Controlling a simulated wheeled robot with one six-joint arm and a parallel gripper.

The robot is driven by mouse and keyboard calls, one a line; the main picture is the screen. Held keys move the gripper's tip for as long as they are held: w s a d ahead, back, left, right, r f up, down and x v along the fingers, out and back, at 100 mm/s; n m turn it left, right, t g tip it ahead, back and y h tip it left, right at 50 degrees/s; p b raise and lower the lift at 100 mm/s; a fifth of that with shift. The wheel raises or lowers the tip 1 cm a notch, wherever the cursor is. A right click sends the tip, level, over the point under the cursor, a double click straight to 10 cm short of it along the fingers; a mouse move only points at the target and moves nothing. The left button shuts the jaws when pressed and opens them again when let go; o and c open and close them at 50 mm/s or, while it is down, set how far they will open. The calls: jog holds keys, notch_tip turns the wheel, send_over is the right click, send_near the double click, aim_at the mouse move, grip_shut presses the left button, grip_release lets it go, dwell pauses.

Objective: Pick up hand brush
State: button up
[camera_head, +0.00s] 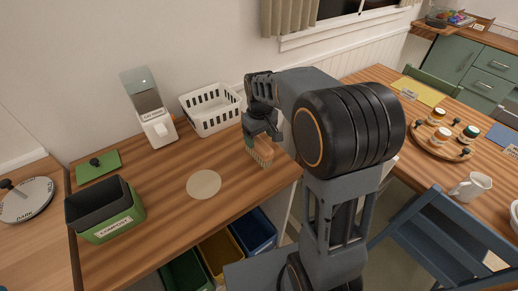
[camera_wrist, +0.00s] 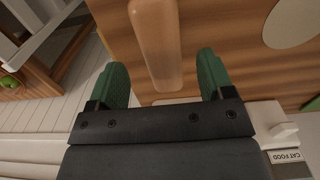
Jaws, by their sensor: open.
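The hand brush (camera_head: 262,154) lies on the wooden counter near its right end, with pale bristles showing in the head view. In the wrist view its smooth wooden handle (camera_wrist: 155,45) runs between my fingers. My gripper (camera_head: 257,138) is over the brush, and my arm hides part of that area. In the wrist view my gripper (camera_wrist: 161,65) is open, with one green fingertip on each side of the handle and visible gaps between. I cannot tell how far the fingertips are above the counter.
A white basket (camera_head: 212,112) stands behind the brush, with a cat food dispenser (camera_head: 150,112) to its left. A round beige disc (camera_head: 204,184) lies left of the brush. A green compost bin (camera_head: 104,212) is farther left. A dining table (camera_head: 415,160) and blue chair (camera_head: 440,235) are right.

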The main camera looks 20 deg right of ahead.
aim_at(258, 141)
jog(key=shift+w+a+f+p, duration=0.1)
jog(key=shift+w+f+p, duration=0.05)
jog(key=shift+f, duration=1.1)
jog(key=shift+w+a+f+p, duration=0.1)
jog(key=shift+f+p, duration=0.05)
jog(key=shift+f, duration=1.1)
jog(key=c, duration=1.1)
jog(key=shift+o, duration=0.2)
jog(key=shift+r, duration=0.15)
jog(key=shift+r, duration=0.2)
jog(key=r, duration=0.3)
jog(key=shift+s+a+r, duration=0.1)
jog(key=shift+s+a, duration=0.05)
jog(key=shift+s, duration=0.05)
jog(key=s+a+r+b, duration=0.2)
jog(key=s+a+r, duration=0.4)
jog(key=s+r, duration=0.3)
jog(key=s, duration=0.3)
jog(key=shift+r, duration=0.1)
